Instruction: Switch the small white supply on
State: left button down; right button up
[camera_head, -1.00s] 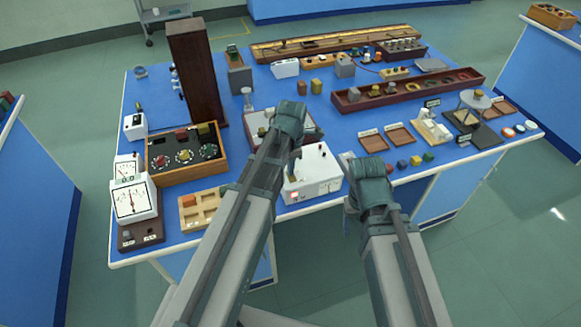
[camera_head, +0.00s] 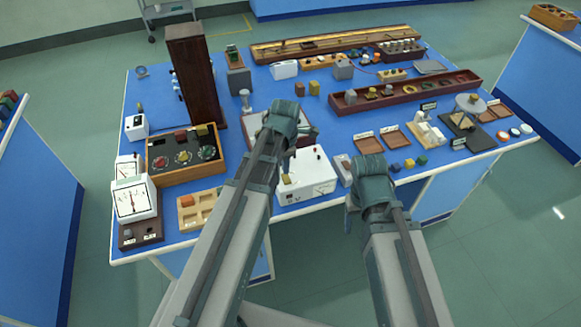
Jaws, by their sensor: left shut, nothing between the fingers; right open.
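A white supply box (camera_head: 312,172) stands at the bench's front edge, with dark knobs on top and small controls on its front. A small orange spot shows near its left side. A smaller white box (camera_head: 136,127) stands at the left, and another white box (camera_head: 285,69) at the back; I cannot tell which one is the small supply. My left gripper (camera_head: 287,152) is shut and empty over the front box's back left; its wrist hides the fingertips and any contact. My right gripper (camera_head: 352,203) is open and empty, low by the front edge, right of that box.
White meters (camera_head: 132,200) and a wooden dial box (camera_head: 186,155) stand at the left, beside a tall dark column (camera_head: 193,75). A long red-brown tray (camera_head: 405,92) lies at the right. Small coloured blocks (camera_head: 409,163) lie near the front edge. Blue bench top is free in between.

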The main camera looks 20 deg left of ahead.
aim_at(285, 176)
pick_arm(q)
notch_tip(285, 176, up, 11)
jog(key=p, duration=0.9)
jog(key=shift+w+f, duration=0.15)
jog(key=shift+w, duration=0.2)
pick_arm(e)
notch_tip(285, 176, up, 11)
pick_arm(q)
jog(key=shift+a, duration=0.15)
pick_arm(e)
jog(key=shift+w+f, duration=0.15)
